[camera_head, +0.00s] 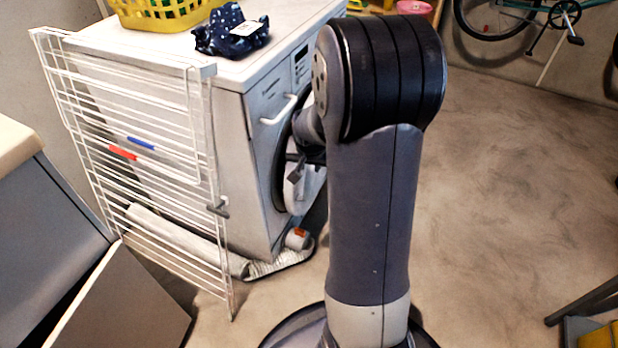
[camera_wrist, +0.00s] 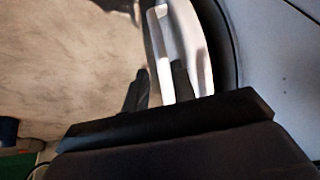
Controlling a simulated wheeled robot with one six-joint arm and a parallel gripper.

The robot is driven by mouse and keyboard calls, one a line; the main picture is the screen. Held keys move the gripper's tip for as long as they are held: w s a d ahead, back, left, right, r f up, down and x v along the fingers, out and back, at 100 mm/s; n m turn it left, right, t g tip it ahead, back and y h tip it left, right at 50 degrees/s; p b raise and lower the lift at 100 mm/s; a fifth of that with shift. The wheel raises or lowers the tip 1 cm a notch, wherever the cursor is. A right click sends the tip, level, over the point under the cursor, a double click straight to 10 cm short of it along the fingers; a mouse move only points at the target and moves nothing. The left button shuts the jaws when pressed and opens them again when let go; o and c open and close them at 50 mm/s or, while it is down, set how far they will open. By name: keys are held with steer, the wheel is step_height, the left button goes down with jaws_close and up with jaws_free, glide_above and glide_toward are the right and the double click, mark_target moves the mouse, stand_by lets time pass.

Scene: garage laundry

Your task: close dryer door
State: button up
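The white dryer (camera_head: 225,115) stands left of my arm in the head view. Its round door (camera_head: 303,190) is ajar, swung out from the front, and partly hidden by my arm. In the wrist view the door (camera_wrist: 196,45) is a pale curved edge beside the dark round opening. My gripper (camera_wrist: 158,85) is at the door; its two dark fingers stand apart, with a pale strip of the door's edge between them. I cannot see firm contact on both sides. In the head view my gripper (camera_head: 297,172) is small and partly hidden.
A white drying rack (camera_head: 135,150) leans close to the dryer's left side. A yellow basket (camera_head: 165,14) and blue dotted cloth (camera_head: 230,35) sit on top. Floor (camera_head: 500,180) to the right is clear.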

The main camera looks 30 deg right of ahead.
mark_target(309, 175)
steer(key=b+x, duration=0.3)
steer(key=x, duration=0.6)
steer(key=shift+f, duration=0.15)
steer(key=shift+c, duration=0.3)
jaws_close()
